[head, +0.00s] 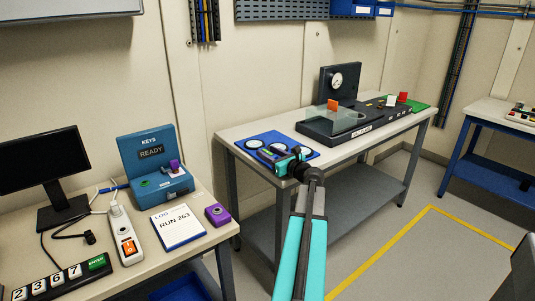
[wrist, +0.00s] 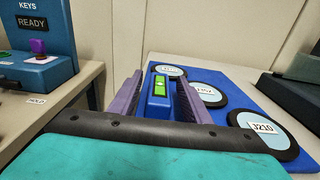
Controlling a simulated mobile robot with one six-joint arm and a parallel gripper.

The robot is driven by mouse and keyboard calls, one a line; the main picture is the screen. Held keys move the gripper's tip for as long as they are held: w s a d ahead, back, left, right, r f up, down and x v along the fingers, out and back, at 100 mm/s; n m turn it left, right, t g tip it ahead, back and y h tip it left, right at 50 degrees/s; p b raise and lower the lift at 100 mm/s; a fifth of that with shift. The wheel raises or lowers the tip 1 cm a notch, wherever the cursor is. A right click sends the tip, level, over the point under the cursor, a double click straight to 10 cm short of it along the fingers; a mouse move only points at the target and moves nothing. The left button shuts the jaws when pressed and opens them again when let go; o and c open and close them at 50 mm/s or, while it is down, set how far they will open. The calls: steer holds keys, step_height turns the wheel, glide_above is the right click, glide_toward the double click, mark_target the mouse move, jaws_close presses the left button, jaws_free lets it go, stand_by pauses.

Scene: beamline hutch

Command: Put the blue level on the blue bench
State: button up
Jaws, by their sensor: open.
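The blue level (wrist: 159,105) with a green vial shows in the wrist view between the two purple fingers of my gripper (wrist: 161,84). The fingers are open, one on each side of it; I cannot tell whether they touch it. In the head view my gripper (head: 275,157) is over the front left part of the grey-legged bench (head: 230,133), at the blue mat (head: 301,145). There the level is small and mostly hidden by the gripper. The blue bench (head: 490,110), with a pale top and blue frame, stands at the far right.
The mat holds several round discs with number labels. A dark instrument with a dial gauge (head: 336,80) stands right of it. A desk at left carries a monitor (head: 40,165), a key box (head: 155,165) and a power strip (head: 123,235). Floor between the benches is clear, with a yellow line (head: 385,250).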

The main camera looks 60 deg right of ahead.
steer(key=v, duration=1.1)
steer(key=shift+a, duration=0.1)
steer(key=shift+o, duration=0.4)
steer(key=shift+n, duration=0.3)
steer(key=shift+f+p, duration=0.15)
steer(key=shift+p, duration=0.6)
steer(key=p, duration=0.4)
steer(key=shift+s+g+p, duration=0.3)
steer(key=shift+p, duration=0.1)
steer(key=shift+s+p, duration=0.1)
steer(key=shift+p, duration=1.05)
steer(key=shift+s+r+p, duration=0.15)
steer(key=shift+r+p, duration=0.25)
steer(key=shift+p, duration=0.8)
steer(key=p, duration=0.3)
steer(key=shift+s+r+g, duration=0.25)
steer(key=shift+r+g, duration=0.05)
steer(key=shift+r, duration=0.1)
steer(key=shift+p, duration=0.3)
